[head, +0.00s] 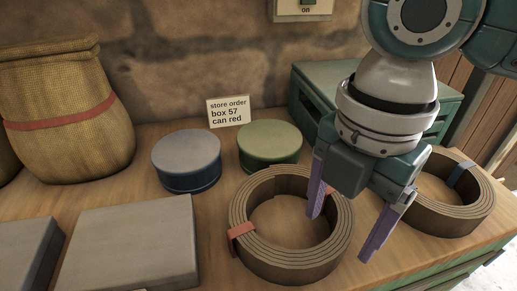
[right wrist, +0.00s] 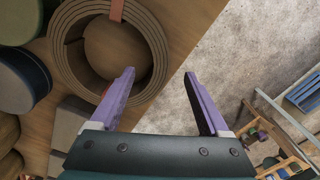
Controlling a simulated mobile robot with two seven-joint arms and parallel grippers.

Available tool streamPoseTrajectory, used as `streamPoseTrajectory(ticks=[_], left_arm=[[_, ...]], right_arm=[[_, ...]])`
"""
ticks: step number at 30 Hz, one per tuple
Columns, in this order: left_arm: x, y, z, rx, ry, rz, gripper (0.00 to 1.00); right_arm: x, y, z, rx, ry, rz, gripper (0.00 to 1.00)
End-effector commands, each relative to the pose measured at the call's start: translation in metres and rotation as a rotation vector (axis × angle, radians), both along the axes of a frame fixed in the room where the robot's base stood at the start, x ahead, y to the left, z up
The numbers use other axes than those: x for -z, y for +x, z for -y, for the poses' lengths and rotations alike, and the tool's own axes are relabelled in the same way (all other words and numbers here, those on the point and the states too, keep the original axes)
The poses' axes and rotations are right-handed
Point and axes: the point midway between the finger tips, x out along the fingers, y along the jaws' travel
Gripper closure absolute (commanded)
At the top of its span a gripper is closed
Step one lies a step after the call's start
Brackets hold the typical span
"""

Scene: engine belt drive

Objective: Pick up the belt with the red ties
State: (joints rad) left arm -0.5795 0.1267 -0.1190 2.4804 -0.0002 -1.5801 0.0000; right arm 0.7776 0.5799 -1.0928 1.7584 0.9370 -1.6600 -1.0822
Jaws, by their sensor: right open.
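The belt with the red ties (head: 285,263) is a coiled brown ring lying flat on the bench, front centre in the head view. One red tie (head: 240,230) wraps its left side. The belt also fills the upper left of the right wrist view (right wrist: 151,38), with a red tie at its top. My right gripper (head: 344,228) is open and empty, with purple fingers. One finger appears over the ring's opening, the other outside its right side. Whether the fingertips are above the rim or beside the wall is unclear. My left gripper is out of view.
A second coil with a blue tie (head: 440,218) lies right of my gripper. A green crate (head: 312,100) and sack (head: 65,130) stand farther back. A grey box (head: 130,250) is at left.

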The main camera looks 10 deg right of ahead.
Motion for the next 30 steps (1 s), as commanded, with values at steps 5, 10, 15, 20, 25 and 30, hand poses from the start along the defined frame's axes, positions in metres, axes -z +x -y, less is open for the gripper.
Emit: streamPoseTrajectory(ticks=[5,10,15,20,25,30], left_arm=[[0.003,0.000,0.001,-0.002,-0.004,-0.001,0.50],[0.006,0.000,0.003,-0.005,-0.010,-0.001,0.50],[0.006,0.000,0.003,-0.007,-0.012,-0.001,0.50],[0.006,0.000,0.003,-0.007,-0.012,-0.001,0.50],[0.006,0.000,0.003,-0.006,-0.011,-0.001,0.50],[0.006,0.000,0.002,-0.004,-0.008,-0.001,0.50]], right_arm=[[0.025,-0.002,0.000,0.002,-0.001,-0.004,0.21],[0.048,-0.002,-0.001,0.002,0.000,-0.001,0.21],[0.053,-0.001,-0.001,0.000,0.000,0.001,0.21],[0.053,-0.001,-0.001,0.000,0.000,0.002,0.25],[0.052,-0.001,-0.001,0.000,0.000,0.002,0.44],[0.052,-0.001,0.000,0.000,0.000,0.002,0.63]])
